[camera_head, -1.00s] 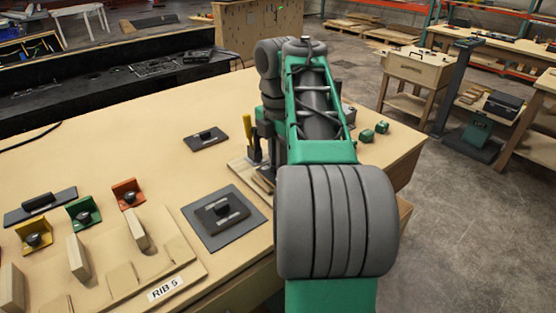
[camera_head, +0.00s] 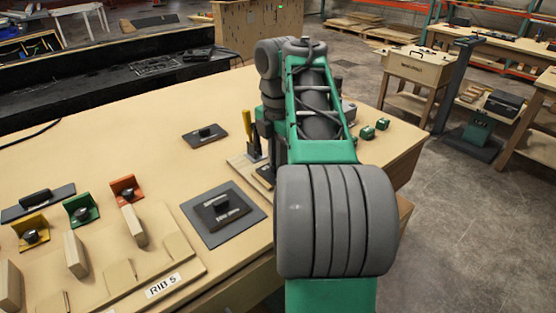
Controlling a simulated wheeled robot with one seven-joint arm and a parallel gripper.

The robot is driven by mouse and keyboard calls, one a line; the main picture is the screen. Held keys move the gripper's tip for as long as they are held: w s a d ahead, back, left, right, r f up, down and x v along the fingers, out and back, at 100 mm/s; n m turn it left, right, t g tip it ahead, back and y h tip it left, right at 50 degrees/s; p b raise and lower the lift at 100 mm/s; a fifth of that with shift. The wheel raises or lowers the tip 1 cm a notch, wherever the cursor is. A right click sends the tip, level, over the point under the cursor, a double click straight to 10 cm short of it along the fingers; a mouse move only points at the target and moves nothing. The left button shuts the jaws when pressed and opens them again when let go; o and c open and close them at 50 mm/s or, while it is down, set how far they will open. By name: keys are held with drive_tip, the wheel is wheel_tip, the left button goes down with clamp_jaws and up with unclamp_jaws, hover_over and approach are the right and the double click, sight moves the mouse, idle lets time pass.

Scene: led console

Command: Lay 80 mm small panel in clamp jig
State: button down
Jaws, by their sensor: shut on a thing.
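The clamp jig (camera_head: 240,166) is a pale wooden base with an upright yellow-handled toggle clamp (camera_head: 247,124), near the table's right part. My gripper (camera_head: 265,155) is mostly hidden behind my green and grey arm, close beside the clamp on its right. It is shut on a dark piece, taken as the small panel (camera_head: 265,174), of which only a sliver shows low over the jig base. I cannot tell whether this panel touches the jig.
A dark panel with a knob (camera_head: 205,136) lies behind the jig. Another dark panel (camera_head: 222,209) lies on a grey mat (camera_head: 202,233) in front. Coloured brackets (camera_head: 80,210) and a wooden rib fixture (camera_head: 190,268) stand at left. Small green blocks (camera_head: 367,132) lie to the right.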

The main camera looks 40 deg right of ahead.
drive_tip(key=c, duration=1.3)
unclamp_jaws()
drive_tip(key=shift+c, duration=0.2)
wheel_tip(320, 180, up, 8)
drive_tip(key=p, duration=0.7)
drive_tip(key=shift+f, duration=0.15)
